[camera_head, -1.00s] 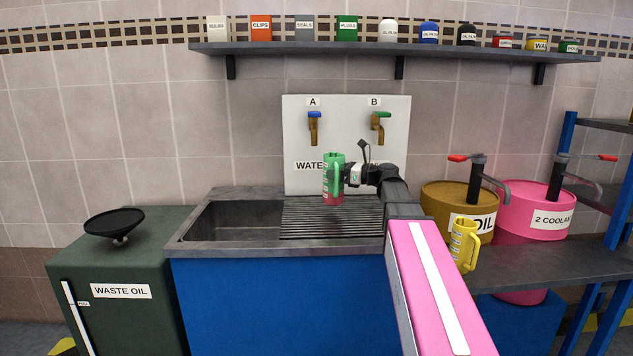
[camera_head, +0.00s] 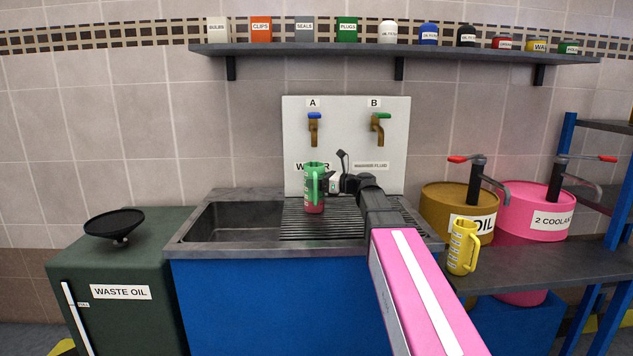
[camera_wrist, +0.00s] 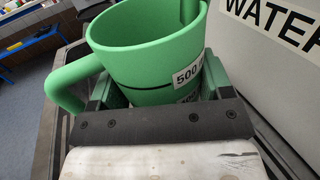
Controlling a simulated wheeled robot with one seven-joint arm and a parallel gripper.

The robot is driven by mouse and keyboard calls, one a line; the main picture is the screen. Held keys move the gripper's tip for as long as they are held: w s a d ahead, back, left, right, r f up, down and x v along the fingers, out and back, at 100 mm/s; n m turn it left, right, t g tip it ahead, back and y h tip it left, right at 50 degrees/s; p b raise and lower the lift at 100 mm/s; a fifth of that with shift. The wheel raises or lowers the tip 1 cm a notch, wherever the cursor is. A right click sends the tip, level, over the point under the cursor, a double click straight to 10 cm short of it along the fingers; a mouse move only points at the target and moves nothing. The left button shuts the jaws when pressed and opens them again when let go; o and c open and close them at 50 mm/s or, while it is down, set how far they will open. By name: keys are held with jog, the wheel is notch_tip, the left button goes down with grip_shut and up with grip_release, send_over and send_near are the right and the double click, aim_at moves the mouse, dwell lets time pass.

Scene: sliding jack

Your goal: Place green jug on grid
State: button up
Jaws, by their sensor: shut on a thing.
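The green jug (camera_head: 314,184) is upright, with a green upper part and a reddish lower part. My gripper (camera_head: 327,184) is shut on it, reaching in from the right. In the wrist view the jug (camera_wrist: 150,45) fills the space between the jaws (camera_wrist: 160,92), its handle to the left and a "500" label on its side. The grid (camera_head: 350,228) is the dark slatted drainer on the right half of the sink top. The jug's base appears over the grid's left part; I cannot tell whether it touches.
A sink basin (camera_head: 235,222) lies left of the grid. Tap A (camera_head: 314,128) and tap B (camera_head: 380,127) are on the white panel (camera_head: 345,145) behind. A yellow jug (camera_head: 461,248) stands on the right bench. A black funnel (camera_head: 115,224) is on the waste oil cabinet (camera_head: 110,265).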

jog(key=o, duration=1.2)
jog(key=shift+f, duration=0.1)
jog(key=v, duration=1.2)
